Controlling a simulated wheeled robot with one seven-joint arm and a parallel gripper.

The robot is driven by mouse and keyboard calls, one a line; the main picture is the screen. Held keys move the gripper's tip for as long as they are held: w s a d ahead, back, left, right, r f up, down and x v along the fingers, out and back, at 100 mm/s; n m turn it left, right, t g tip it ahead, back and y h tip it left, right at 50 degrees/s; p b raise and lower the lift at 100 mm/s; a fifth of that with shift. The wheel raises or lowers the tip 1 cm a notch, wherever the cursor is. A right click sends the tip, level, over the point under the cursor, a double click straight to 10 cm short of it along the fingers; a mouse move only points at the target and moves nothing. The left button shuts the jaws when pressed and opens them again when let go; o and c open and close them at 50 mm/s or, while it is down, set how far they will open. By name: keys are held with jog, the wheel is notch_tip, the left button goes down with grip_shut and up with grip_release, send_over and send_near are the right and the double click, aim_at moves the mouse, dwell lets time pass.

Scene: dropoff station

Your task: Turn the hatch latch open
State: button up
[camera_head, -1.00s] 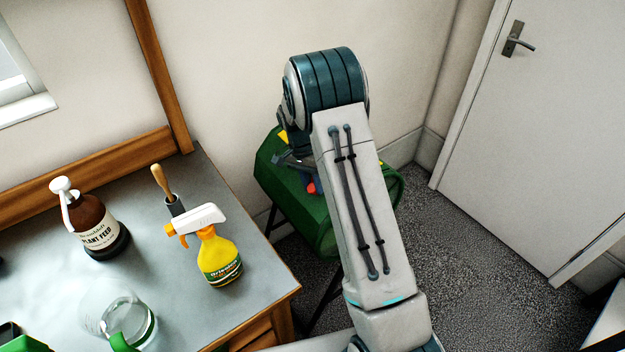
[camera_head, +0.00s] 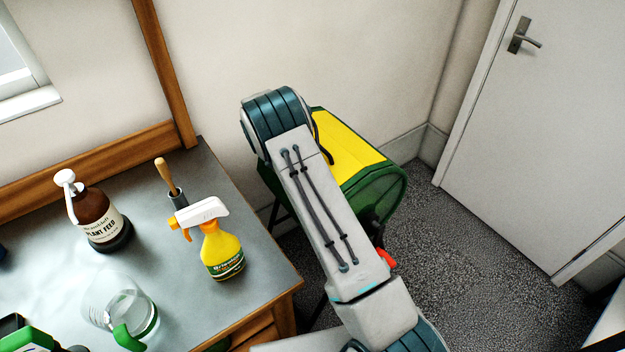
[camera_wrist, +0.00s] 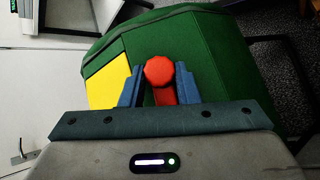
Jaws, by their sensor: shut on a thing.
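The green drum (camera_head: 388,196) with a yellow hatch panel (camera_head: 345,143) stands beyond the bench, partly behind my arm. In the wrist view the drum's green side (camera_wrist: 215,50) and the yellow panel (camera_wrist: 108,82) fill the middle. A red latch (camera_wrist: 160,72) with a round head and a short red bar lies between the blue fingers of my gripper (camera_wrist: 158,82). My gripper is shut on this latch.
A red part (camera_head: 386,259) shows beside my arm, low at the drum's end. On the bench (camera_head: 160,255) stand a yellow spray bottle (camera_head: 222,252), a brown plant feed bottle (camera_head: 95,215) and a clear jug (camera_head: 118,305). A closed door (camera_head: 540,130) stands at right, with bare floor before it.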

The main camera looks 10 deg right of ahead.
jog(key=shift+a+n+h, duration=0.1)
jog(key=shift+n+h, duration=0.3)
jog(key=shift+n, duration=0.1)
jog(key=o, duration=1)
jog(key=shift+c, duration=0.2)
jog(key=b+v, duration=0.1)
jog(key=v, duration=1.2)
jog(key=shift+a, duration=0.35)
jog(key=shift+w+r, duration=0.1)
jog(key=shift+w, duration=0.05)
